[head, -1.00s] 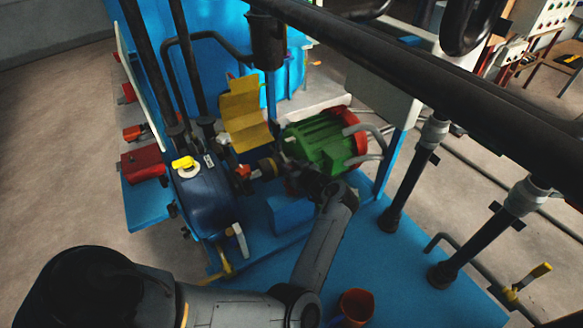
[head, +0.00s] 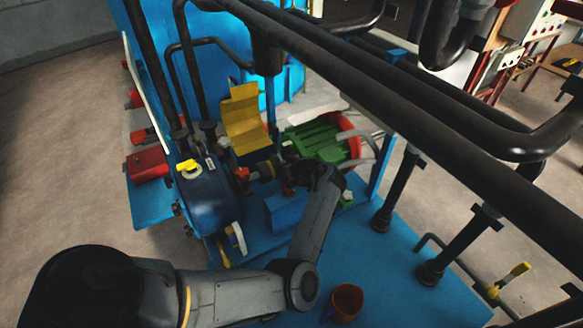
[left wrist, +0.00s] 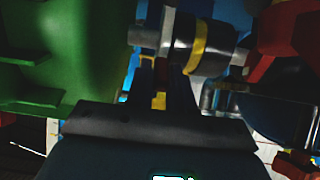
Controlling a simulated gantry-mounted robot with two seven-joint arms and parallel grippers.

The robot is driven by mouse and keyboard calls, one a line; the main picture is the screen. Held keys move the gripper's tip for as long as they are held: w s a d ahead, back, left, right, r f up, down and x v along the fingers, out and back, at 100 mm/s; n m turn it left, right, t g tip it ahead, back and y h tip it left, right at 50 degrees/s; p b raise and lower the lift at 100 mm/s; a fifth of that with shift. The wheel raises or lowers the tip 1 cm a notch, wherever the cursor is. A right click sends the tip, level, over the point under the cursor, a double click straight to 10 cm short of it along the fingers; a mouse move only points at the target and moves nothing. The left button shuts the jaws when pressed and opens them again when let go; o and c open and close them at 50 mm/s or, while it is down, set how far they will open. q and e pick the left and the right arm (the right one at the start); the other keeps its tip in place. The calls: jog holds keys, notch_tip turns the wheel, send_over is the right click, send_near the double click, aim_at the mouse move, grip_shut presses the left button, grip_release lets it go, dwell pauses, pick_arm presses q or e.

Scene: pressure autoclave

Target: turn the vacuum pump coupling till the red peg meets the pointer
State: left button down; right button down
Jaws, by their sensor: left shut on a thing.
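The vacuum pump coupling (head: 264,170) is a dark cylinder with a yellow band, between the green motor (head: 312,143) and the dark blue tank (head: 207,195). It also shows in the left wrist view (left wrist: 202,46), just past my fingertips, with a grey shaft on its left. My left gripper (head: 290,168) is at the motor end of the coupling. In the left wrist view its dark fingers (left wrist: 164,68) reach up to the coupling and are shut on it; the contact itself is dark. I cannot make out the red peg or the pointer. My right gripper is out of view.
A yellow bent plate (head: 245,120) stands just behind the coupling. Black pipes (head: 400,110) cross above on the right. An orange cup (head: 346,301) stands on the blue base (head: 400,285), which has free room around it. A red box (head: 147,163) is at the left.

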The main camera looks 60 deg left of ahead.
aim_at(276, 152)
pick_arm(q)
jog(key=a+r+h+p, duration=0.1)
jog(key=h+p, duration=0.1)
jog(key=a+r+h+p, duration=0.1)
jog(key=p, duration=0.2)
jog(key=shift+a+r+h, duration=0.25)
jog(key=shift+r+h, duration=0.05)
jog(key=shift+h, duration=0.1)
jog(key=shift+a+f+h+p, duration=0.1)
jog(key=shift+a+h+p, duration=0.4)
jog(key=shift+h+p, duration=0.2)
jog(key=shift+a, duration=0.25)
jog(key=shift+f, duration=0.1)
jog(key=shift+a, duration=1)
jog(key=shift+a, duration=0.15)
jog(key=shift+r, duration=0.2)
